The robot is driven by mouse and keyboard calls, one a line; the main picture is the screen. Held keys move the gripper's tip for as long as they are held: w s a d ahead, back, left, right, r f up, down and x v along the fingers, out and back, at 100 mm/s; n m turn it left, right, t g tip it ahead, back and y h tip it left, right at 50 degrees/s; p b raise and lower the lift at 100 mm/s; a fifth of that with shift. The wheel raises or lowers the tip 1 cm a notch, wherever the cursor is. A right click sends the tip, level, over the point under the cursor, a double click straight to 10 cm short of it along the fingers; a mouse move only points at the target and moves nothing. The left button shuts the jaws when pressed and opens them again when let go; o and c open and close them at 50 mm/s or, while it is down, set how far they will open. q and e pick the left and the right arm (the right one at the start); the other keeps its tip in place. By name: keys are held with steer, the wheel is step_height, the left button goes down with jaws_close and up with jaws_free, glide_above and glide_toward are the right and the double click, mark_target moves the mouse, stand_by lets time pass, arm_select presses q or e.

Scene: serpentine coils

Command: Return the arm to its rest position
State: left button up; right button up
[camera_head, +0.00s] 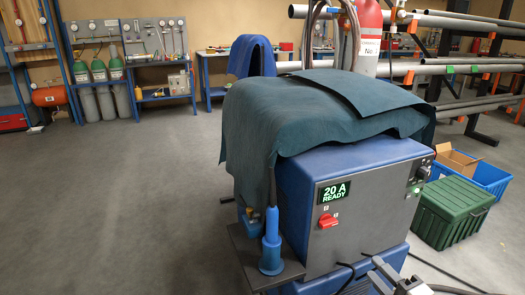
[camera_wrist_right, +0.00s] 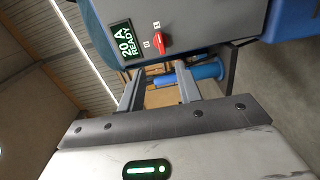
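My right gripper (camera_head: 380,274) shows at the bottom edge of the head view, in front of the blue and grey welding machine (camera_head: 370,200). In the right wrist view my right gripper (camera_wrist_right: 160,84) has its two fingers apart, with nothing held between them. The machine's dark front panel with its red switch (camera_wrist_right: 159,42) lies beyond the fingertips. The blue torch handle (camera_wrist_right: 203,71) also shows beyond the fingers, apart from them. The rest of my right arm is mostly out of the picture. My left gripper is in neither view.
A green cloth (camera_head: 320,110) drapes over the machine. The blue torch handle (camera_head: 271,242) stands in a holder at its left. A green crate (camera_head: 455,213) and a blue bin (camera_head: 488,178) stand at the right. Dark cables run near the gripper. The floor at left is clear.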

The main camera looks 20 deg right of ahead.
steer(key=s+a+f+m+g+y+p, duration=0.1)
steer(key=s+a+f+m+g, duration=0.1)
steer(key=a+m, duration=0.6)
steer(key=s+a+f+m+g+p, duration=0.1)
steer(key=s+a+f+m+g, duration=0.2)
steer(key=a, duration=1.2)
steer(key=s+m+g, duration=0.2)
steer(key=s+m, duration=0.2)
steer(key=m, duration=0.1)
steer(key=shift+s+a+f+m+y, duration=0.2)
steer(key=shift+a+m+y, duration=0.1)
steer(key=shift+y, duration=0.1)
steer(key=shift+d, duration=0.2)
